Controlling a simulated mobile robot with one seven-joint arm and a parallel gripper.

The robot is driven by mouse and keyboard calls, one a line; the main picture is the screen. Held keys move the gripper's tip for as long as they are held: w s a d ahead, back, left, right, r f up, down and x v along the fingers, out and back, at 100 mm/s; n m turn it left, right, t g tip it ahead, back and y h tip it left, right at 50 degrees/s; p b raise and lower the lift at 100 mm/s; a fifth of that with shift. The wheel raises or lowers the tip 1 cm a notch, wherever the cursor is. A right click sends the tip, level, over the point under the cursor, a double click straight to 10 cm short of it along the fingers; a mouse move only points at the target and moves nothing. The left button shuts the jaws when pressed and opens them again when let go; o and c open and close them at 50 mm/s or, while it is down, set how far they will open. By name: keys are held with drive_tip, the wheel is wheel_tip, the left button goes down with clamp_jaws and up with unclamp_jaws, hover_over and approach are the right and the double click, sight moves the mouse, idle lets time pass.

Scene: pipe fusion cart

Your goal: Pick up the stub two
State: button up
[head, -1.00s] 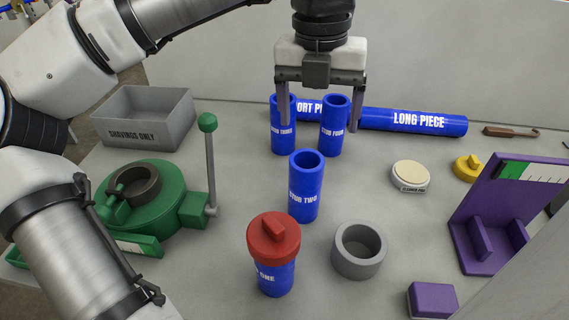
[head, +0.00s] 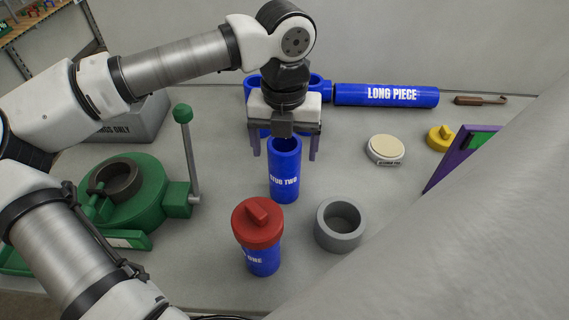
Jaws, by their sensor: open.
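Stub two (head: 285,180) is a blue upright pipe piece with an open top and white lettering, near the middle of the cart top in the head view. My gripper (head: 284,157) points down with its jaws open and empty. Its two fingers appear to either side of stub two's upper part. I cannot tell from this view whether the fingers are level with the stub in depth.
Stub one (head: 263,261) with a red cap (head: 257,222) stands just in front. A grey ring (head: 340,226) is to the right, and a green clamp (head: 135,192) with a tall lever to the left. Other blue stubs behind are mostly hidden by my gripper. The long piece (head: 385,96) lies behind.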

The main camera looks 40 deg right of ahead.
drive_tip(key=shift+f, duration=1.2)
drive_tip(key=c, duration=1.2)
drive_tip(key=shift+r, duration=0.15)
wheel_tip(320, 180, up, 20)
drive_tip(key=b, duration=0.2)
drive_tip(key=shift+b, duration=0.3)
